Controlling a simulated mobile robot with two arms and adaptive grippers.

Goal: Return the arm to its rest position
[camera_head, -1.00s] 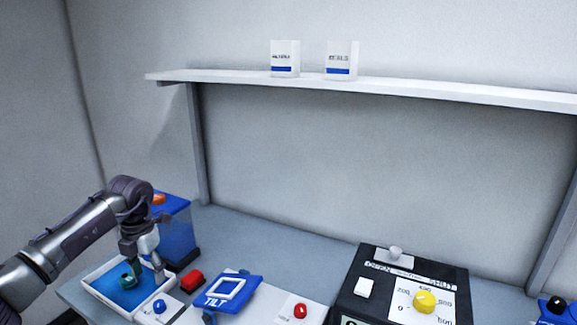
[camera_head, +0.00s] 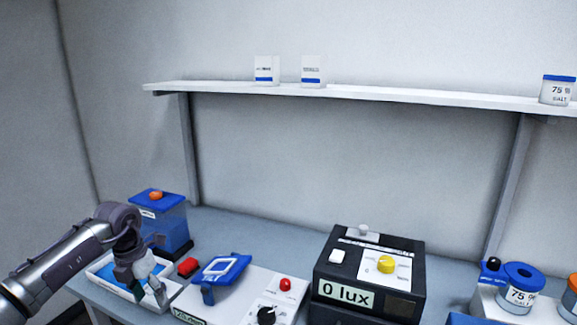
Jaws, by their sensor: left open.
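My left arm comes in from the left. Its gripper (camera_head: 150,293) is open and points down over the right part of a white tray with a blue inside (camera_head: 107,270). The wrist and fingers hide much of the tray. A small dark green thing shows by the fingers, and I cannot tell whether it touches them. My right gripper is not in view.
Behind the tray stands a blue container with an orange knob (camera_head: 172,225). To the right are a red object (camera_head: 188,266), a tilted blue device (camera_head: 222,272), and a black box reading 0 lux (camera_head: 325,262). A shelf (camera_head: 400,95) runs above the bench.

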